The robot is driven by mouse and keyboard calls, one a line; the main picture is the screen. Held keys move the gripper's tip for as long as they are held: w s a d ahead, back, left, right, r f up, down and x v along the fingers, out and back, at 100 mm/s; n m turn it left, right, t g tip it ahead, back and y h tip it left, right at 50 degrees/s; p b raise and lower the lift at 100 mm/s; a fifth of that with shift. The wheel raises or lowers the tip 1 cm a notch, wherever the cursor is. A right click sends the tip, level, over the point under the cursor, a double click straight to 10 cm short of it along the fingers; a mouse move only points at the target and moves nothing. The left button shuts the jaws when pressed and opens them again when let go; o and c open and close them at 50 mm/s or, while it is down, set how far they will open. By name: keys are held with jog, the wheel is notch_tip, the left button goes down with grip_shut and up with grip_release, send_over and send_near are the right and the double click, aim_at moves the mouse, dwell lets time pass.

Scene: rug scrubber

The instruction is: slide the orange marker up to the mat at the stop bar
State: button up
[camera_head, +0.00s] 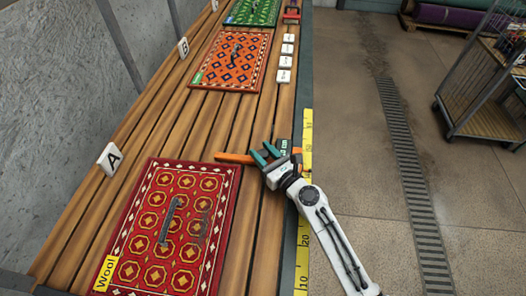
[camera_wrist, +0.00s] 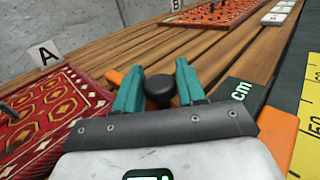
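The orange marker (camera_head: 234,158) is a thin bar lying across the planks just beyond the red patterned mat (camera_head: 139,193). In the wrist view its orange parts (camera_wrist: 115,77) show on both sides of my gripper. A black knob (camera_wrist: 160,91) stands between the teal fingers of my gripper (camera_head: 265,153), which is over the marker's right part. The fingers flank the knob closely; whether both press on it is unclear. An orange patterned mat (camera_head: 211,65) and a green mat (camera_head: 231,13) lie farther up the bench. I cannot tell which part is the stop bar.
A yellow ruler (camera_head: 303,246) runs along the bench's right edge. White labels (camera_head: 284,76) and a red fitting (camera_head: 291,14) lie farther up this side. Plates A (camera_head: 110,157) and B (camera_head: 183,49) stand on the left. Bare planks separate the marker from the orange mat.

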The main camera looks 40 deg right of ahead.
jog(key=shift+o, duration=1.4)
jog(key=shift+r, duration=0.15)
jog(key=shift+s+f, duration=0.2)
jog(key=shift+s, duration=0.15)
jog(key=s+b, duration=0.1)
jog(key=s, duration=0.2)
jog(key=s+b, duration=0.1)
jog(key=s, duration=0.2)
jog(key=s+a+b, duration=0.1)
jog(key=s, duration=0.2)
jog(key=shift+a, duration=0.1)
jog(key=shift+s+a+r, duration=0.1)
jog(key=shift+s, duration=0.4)
